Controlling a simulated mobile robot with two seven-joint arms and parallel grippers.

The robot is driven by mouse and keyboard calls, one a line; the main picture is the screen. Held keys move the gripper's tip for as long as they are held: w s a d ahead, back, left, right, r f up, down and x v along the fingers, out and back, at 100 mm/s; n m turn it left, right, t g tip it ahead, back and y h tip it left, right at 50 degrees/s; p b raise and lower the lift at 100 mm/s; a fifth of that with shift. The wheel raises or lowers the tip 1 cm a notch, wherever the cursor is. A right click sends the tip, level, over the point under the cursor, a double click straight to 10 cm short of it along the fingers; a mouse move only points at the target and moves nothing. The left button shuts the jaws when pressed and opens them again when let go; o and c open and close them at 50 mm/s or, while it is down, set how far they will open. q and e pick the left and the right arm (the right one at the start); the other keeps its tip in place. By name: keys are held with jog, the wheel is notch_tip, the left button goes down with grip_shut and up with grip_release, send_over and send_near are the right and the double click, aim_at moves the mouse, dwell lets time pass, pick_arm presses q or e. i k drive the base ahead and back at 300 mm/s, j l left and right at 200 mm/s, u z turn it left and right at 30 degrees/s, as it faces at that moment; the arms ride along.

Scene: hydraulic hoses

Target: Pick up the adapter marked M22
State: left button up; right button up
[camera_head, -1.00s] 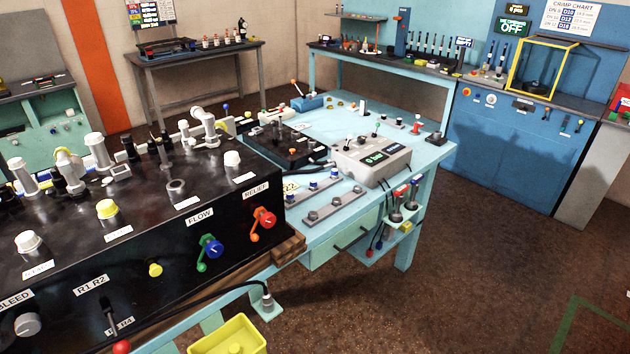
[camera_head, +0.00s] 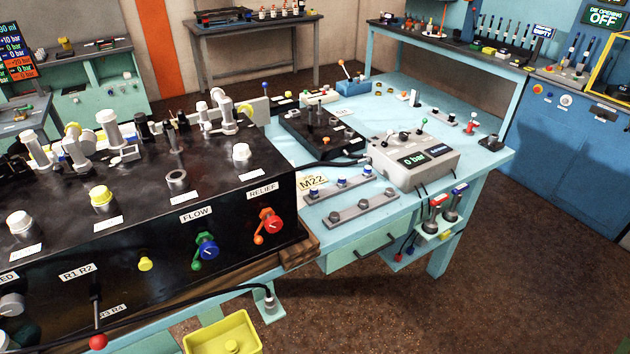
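A white tag reading M22 (camera_head: 312,181) lies on the light-blue bench top (camera_head: 462,160), just right of the black console. In front of it is a grey rail (camera_head: 354,184) with blue-topped fittings, one of them (camera_head: 342,182) near its middle. A second grey rail (camera_head: 350,213) with small metal fittings lies nearer the bench's front edge. I cannot tell which fitting the M22 tag belongs to. Neither of my grippers is in view.
The black console (camera_head: 130,245) with labelled knobs fills the left. A grey box with a 0 bar display (camera_head: 412,160) stands right of the rails, and a black unit (camera_head: 322,135) behind them. A yellow bin (camera_head: 222,335) is at bottom. Brown floor is open at lower right.

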aim_at(341, 182)
jog(key=i+l+u, duration=0.1)
jog(key=l, duration=0.2)
jog(key=i+l+u, duration=0.1)
jog(key=i+l, duration=0.15)
jog(key=l, duration=0.35)
jog(key=i+l+u, duration=0.3)
jog(key=i+l, duration=0.45)
